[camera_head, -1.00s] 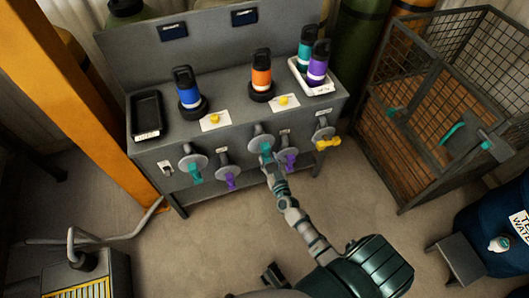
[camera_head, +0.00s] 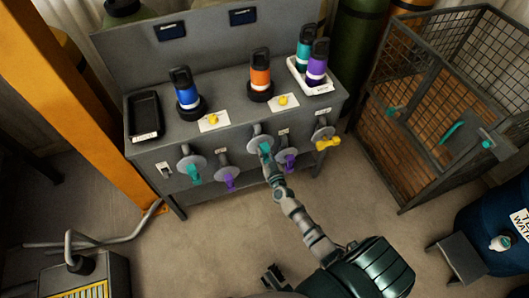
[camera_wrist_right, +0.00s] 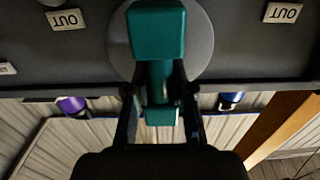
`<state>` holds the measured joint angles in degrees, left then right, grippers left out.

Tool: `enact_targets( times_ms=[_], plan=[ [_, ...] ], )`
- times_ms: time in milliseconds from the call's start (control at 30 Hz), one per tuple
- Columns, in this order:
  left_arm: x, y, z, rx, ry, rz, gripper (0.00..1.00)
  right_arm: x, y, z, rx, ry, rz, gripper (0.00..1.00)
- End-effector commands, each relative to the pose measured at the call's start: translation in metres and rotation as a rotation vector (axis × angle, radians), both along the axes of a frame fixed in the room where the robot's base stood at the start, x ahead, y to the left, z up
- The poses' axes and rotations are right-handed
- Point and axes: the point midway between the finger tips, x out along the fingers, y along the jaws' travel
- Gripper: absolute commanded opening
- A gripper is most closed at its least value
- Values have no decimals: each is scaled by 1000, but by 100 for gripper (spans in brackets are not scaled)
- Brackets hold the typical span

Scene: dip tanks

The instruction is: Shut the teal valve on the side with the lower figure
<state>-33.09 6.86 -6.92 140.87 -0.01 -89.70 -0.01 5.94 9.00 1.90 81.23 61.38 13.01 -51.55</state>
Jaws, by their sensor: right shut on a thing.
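Two teal valves sit on the front of the grey bench: the left teal valve (camera_head: 193,172) and the middle teal valve (camera_head: 264,149), each with a round grey disc behind its handle. My right gripper (camera_head: 268,161) is at the middle teal valve. In the right wrist view the teal handle (camera_wrist_right: 156,32) stands between the fingers of the gripper (camera_wrist_right: 160,98), which is shut on it. Two dark blue displays, left (camera_head: 172,31) and right (camera_head: 243,16), are on the back panel; their figures are too small to read. A dark part, apparently my left gripper (camera_head: 271,277), shows at the bottom edge.
Purple valves (camera_head: 229,178) (camera_head: 287,160) and a yellow valve (camera_head: 326,140) flank the teal ones. Blue (camera_head: 187,96) and orange (camera_head: 260,73) bottles stand on top, beside a white tray (camera_head: 320,87) with two bottles. A wire cage (camera_head: 440,110) stands right; the floor in front is clear.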

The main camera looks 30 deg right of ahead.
Motion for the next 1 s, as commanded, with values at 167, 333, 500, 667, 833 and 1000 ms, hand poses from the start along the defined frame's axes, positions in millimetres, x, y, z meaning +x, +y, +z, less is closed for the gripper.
enact_targets(
  times_ms=[167, 333, 500, 667, 833, 1000],
  plan=[
    [0, 0, 0, 0, -1, 0, 0, 0, 0, 0, 22, -5, 0, 0],
    [1, 0, -1, -1, -4, 0, 0, -1, -1, 0, 90, -22, 0, 0],
    [1, 0, -2, -1, -3, 0, 0, -1, -2, 0, 210, -50, 0, 0],
    [1, 0, -5, 0, 2, 0, 0, -1, -4, -1, 353, -85, 0, 0],
    [0, 0, -7, 1, 7, 0, 0, -2, -5, -2, 511, -122, -2, 0],
    [0, 0, -1, -1, 1, 0, 0, -2, -7, -4, 668, -159, -3, 0]
  ],
)
